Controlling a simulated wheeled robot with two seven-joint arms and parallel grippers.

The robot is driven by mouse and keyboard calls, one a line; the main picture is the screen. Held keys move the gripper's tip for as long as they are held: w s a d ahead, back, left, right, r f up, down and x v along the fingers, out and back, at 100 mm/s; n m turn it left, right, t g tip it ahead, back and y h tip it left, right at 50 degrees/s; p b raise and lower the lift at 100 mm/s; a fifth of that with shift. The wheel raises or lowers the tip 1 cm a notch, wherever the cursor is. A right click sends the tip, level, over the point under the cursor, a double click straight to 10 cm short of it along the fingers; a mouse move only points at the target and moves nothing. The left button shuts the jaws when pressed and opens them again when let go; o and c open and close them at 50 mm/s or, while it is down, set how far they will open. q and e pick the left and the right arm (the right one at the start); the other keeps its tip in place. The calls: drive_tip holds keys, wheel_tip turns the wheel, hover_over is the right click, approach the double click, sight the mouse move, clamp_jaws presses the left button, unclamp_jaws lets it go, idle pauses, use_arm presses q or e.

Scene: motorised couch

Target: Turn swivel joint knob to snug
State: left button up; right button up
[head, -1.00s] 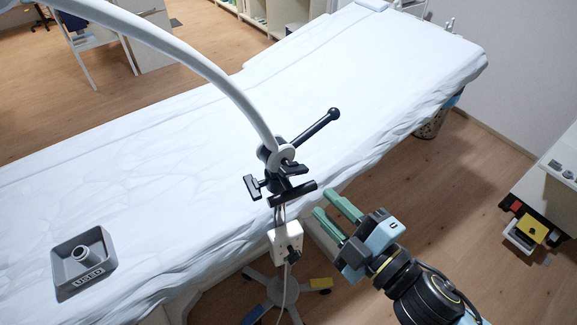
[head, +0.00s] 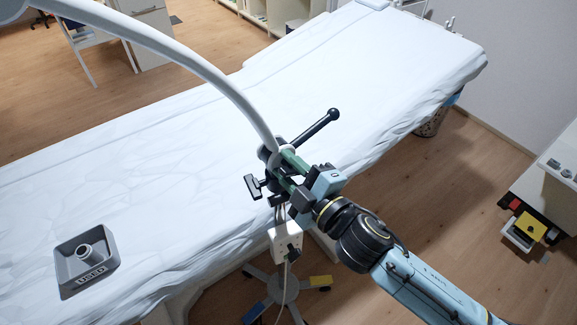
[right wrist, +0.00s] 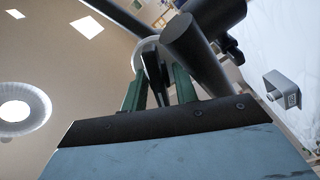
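The white curved lamp arm (head: 215,80) ends at a black swivel joint and clamp (head: 268,160) beside the couch edge. A black lever with a ball end (head: 318,128) sticks out to the upper right, and a black T-handle (head: 256,186) to the lower left. My right gripper (head: 281,168) has its green fingers at the joint, partly covering it. In the right wrist view, a flat black knob piece (right wrist: 153,76) stands between the two fingers (right wrist: 158,90), with a gap showing on its right; contact on its left is unclear. My left gripper is not in view.
The couch (head: 150,180) has a white cover. A grey tray marked USED (head: 72,280) sits on it at the left. A white box with a cable (head: 286,240) hangs below the clamp above a wheeled base (head: 280,290). A white cart (head: 550,190) stands at the right.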

drive_tip(key=shift+c, duration=0.4)
clamp_jaws()
drive_tip(key=shift+r+m+p, duration=0.25)
drive_tip(key=shift+m+p, duration=0.75)
drive_tip(key=shift+p, duration=0.05)
drive_tip(key=shift+w+d+f+m+p, duration=0.1)
drive_tip(key=shift+m+p, duration=0.3)
drive_tip(key=shift+m, duration=0.3)
drive_tip(key=shift+o, duration=0.4)
unclamp_jaws()
